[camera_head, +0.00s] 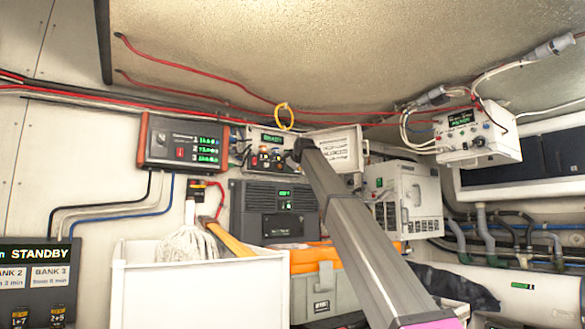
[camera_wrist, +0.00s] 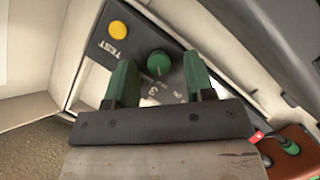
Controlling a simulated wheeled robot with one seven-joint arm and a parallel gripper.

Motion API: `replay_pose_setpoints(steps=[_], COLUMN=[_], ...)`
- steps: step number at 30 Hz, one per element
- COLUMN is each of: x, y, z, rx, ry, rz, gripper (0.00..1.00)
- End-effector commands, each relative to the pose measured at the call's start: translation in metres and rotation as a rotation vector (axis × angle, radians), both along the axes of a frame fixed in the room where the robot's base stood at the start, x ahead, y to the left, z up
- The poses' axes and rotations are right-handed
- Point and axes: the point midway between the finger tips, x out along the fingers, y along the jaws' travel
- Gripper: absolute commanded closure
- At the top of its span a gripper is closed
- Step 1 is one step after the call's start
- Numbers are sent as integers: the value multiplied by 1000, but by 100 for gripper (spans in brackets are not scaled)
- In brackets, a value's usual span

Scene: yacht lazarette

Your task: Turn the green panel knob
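The green round knob (camera_wrist: 158,64) sits on a dark panel (camera_wrist: 98,52) in the wrist view. A yellow round button (camera_wrist: 119,29) marked TEST is up and left of it. My gripper (camera_wrist: 157,70) is open, with one green finger on each side of the knob. There seems to be a gap between the knob and each finger; I cannot tell how deep the fingertips reach. In the head view my arm extends to a small wall box with a green display (camera_head: 272,139) and an open lid (camera_head: 338,148). The arm hides my gripper and the knob there.
An orange-edged monitor (camera_head: 184,142) is left of the box, and a dark unit (camera_head: 277,211) is below it. A yellow loop (camera_head: 284,116) and red cables hang above. A white bin (camera_head: 200,296) with a mop stands in front. A green part (camera_wrist: 288,146) shows lower right in the wrist view.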

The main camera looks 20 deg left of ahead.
Motion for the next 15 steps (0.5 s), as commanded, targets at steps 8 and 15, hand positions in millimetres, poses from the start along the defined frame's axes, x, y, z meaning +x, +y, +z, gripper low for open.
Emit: replay_pose_setpoints(steps=[8,15], x=[0,-13], y=[0,-9], z=[0,3], rx=[0,0], ry=[1,1], rz=[-1,-1], gripper=[52,52])
